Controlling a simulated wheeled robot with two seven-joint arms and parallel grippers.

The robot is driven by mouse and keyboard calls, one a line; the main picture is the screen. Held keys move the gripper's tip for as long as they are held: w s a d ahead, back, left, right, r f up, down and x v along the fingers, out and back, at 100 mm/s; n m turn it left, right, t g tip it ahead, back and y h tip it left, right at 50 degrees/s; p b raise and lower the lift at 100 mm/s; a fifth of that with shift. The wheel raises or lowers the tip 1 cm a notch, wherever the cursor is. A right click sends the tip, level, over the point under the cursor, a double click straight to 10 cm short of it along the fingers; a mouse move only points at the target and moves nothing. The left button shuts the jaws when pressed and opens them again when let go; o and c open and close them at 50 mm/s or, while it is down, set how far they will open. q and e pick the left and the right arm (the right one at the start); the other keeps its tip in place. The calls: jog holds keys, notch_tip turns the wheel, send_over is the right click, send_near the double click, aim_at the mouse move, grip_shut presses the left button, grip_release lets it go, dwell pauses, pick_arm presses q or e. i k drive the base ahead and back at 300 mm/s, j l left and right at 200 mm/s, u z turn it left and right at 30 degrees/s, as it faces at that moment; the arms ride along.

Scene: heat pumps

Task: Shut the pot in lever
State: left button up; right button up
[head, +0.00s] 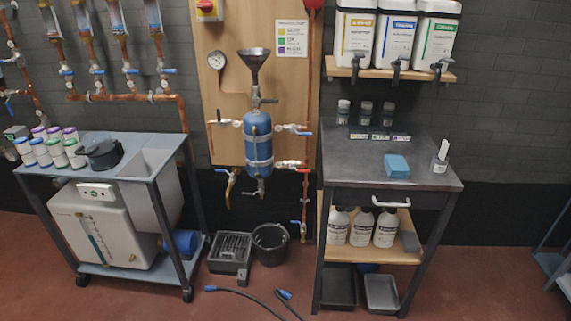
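A blue pot (259,141) is fixed upright on the wooden wall board, with a dark funnel (254,63) above it. Small valves and copper pipes join its sides. A valve with a blue lever (304,133) is at its upper right, and another valve (289,164) is at its lower right. A dark lever (267,101) is under the funnel. A blue-handled valve (222,171) is at lower left. Which lever is the pot in lever, and whether it is open, I cannot tell at this size. Neither of my grippers is in view.
A trolley (130,166) with cans and a black tub stands left. A dark bench (430,178) with bottles stands right. A crate (230,252), a black bucket (270,245) and a hose (245,298) are on the floor below the pot. Open floor lies at front left.

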aim_at(291, 167)
jog(key=i+l+u, duration=0.15)
jog(key=i+u, duration=0.15)
jog(key=i, duration=0.2)
jog(key=i+l+u, duration=0.25)
jog(key=i, duration=0.2)
jog(key=i+l+u, duration=0.3)
jog(key=i, duration=0.15)
